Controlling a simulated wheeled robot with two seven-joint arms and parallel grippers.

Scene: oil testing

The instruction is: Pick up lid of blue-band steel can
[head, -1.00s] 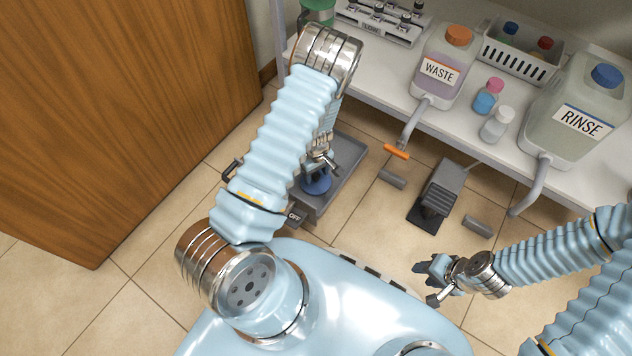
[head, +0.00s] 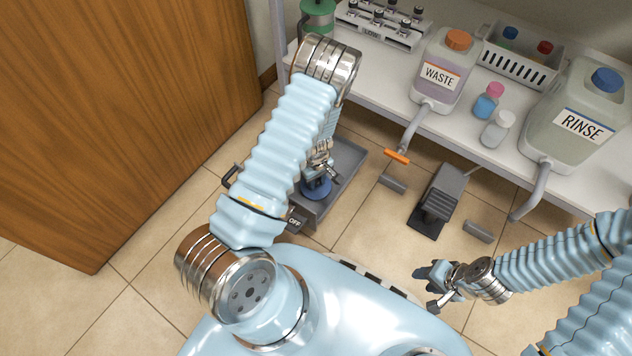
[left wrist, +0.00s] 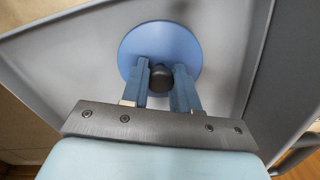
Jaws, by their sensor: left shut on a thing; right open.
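A round blue lid (head: 316,188) with a dark knob (left wrist: 161,78) lies over the grey tray-like stand (head: 343,170), below my left gripper (head: 318,172). In the left wrist view the lid (left wrist: 180,42) is a flat blue disc. The two blue fingers of my left gripper (left wrist: 162,88) are at either side of the knob and shut on it. The can body cannot be made out under the lid. My right gripper (head: 428,286) is open and empty at the lower right, far from the lid.
A box marked OFF (head: 295,222) is at the stand's near edge. A black pedal (head: 438,200) is on the floor to the right. The white bench (head: 395,85) holds the WASTE jug (head: 443,78), the RINSE jug (head: 578,120), small bottles and a basket (head: 520,64). A wooden door is at left.

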